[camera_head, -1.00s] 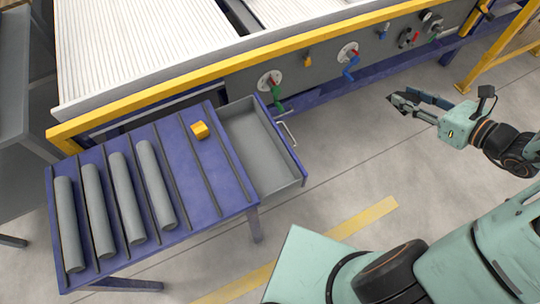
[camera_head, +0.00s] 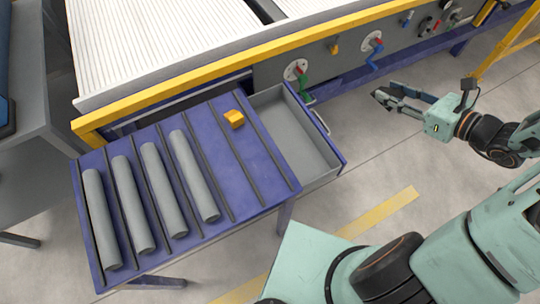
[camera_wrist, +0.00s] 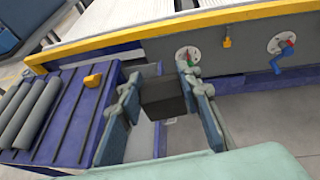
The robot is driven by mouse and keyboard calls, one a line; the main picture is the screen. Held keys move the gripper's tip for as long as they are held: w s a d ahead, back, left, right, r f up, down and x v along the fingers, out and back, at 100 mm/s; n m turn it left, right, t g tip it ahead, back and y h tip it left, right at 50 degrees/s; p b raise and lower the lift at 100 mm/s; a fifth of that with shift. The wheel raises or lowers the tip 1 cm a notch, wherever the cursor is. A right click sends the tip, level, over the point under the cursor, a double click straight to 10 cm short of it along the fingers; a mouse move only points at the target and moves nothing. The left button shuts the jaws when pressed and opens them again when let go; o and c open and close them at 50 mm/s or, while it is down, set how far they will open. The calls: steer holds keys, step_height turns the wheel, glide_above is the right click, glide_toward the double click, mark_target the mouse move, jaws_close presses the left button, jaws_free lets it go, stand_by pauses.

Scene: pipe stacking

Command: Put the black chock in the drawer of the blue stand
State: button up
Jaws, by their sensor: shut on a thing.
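My gripper (camera_head: 384,98) is at the right in the head view, held out in the air to the right of the drawer. In the wrist view my gripper (camera_wrist: 165,112) is shut on the black chock (camera_wrist: 163,97), a dark block between its two fingers. The blue stand (camera_head: 262,170) is at the left centre. Its drawer (camera_head: 297,138) is pulled out on the stand's right side, and its visible floor is empty. In the wrist view the drawer (camera_wrist: 141,141) is partly hidden behind the fingers and chock.
Several grey pipes (camera_head: 194,176) lie between dark rails on the stand. A small yellow block (camera_head: 234,119) sits on its top near the drawer. A yellow-edged conveyor (camera_head: 235,61) with valve handles stands behind. Open floor (camera_head: 370,150) lies between drawer and gripper.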

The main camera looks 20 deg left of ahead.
steer(key=s+a+f+n+g+y+b, duration=0.1)
steer(key=s+a+f+b, duration=0.35)
steer(key=f+b, duration=0.3)
steer(key=s+a+f+n+g+b, duration=0.2)
steer(key=s+a+f+b, duration=0.2)
steer(key=a+f+b, duration=0.4)
steer(key=b, duration=0.5)
glide_above(286, 145)
steer(key=shift+f, duration=7.3)
steer(key=shift+f+b, duration=0.6)
steer(key=shift+f, duration=0.05)
steer(key=o, duration=1.2)
steer(key=shift+d, duration=0.1)
steer(key=shift+r, duration=0.1)
